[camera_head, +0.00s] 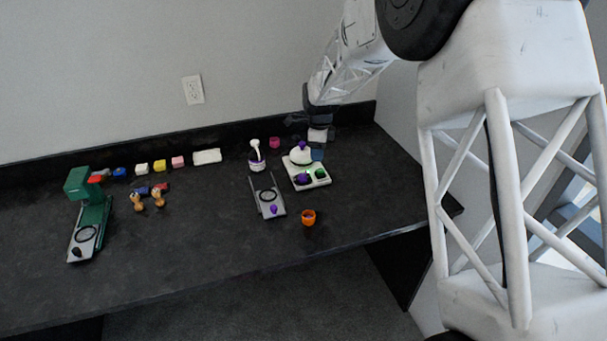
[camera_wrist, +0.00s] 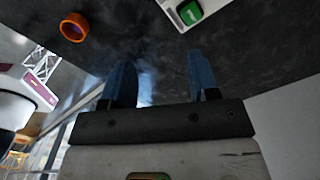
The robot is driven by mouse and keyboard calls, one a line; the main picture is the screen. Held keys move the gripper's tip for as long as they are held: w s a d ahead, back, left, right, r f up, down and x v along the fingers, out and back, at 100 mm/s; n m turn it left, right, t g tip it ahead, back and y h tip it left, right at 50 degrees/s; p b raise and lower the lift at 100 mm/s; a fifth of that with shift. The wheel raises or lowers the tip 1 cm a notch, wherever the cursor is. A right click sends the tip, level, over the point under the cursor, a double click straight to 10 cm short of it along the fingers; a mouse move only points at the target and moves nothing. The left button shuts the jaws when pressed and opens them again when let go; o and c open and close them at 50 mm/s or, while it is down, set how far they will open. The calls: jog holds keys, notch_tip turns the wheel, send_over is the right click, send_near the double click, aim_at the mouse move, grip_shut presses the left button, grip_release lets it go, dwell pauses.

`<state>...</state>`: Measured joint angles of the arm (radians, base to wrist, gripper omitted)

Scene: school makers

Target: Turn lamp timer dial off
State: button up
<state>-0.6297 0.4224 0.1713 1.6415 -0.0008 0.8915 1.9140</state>
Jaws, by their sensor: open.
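No part is clearly marked as the lamp timer dial. A white plate (camera_head: 318,183) carries a white dome (camera_head: 300,156) with a purple knob, plus dark round and green parts; a corner of the plate with a green square button (camera_wrist: 190,13) shows at the top of the wrist view. Left of it, a grey base (camera_head: 265,183) has a black ring and purple knob below a white upright piece (camera_head: 256,152). My gripper (camera_head: 317,155) is at the plate's back edge; contact is unclear. In the wrist view its blue fingers (camera_wrist: 159,70) are apart, with nothing between them.
A green device (camera_head: 92,212) with a grey base stands far left. An orange cup (camera_head: 308,217) stands near the front edge; a pink cup (camera_head: 274,142) is behind. The front left is clear.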

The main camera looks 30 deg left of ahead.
jog(key=m, duration=0.1)
send_over(303, 175)
notch_tip(303, 175, down, 4)
jog(key=shift+w+f, duration=0.1)
jog(key=shift+f, duration=3.85)
jog(key=c, duration=0.9)
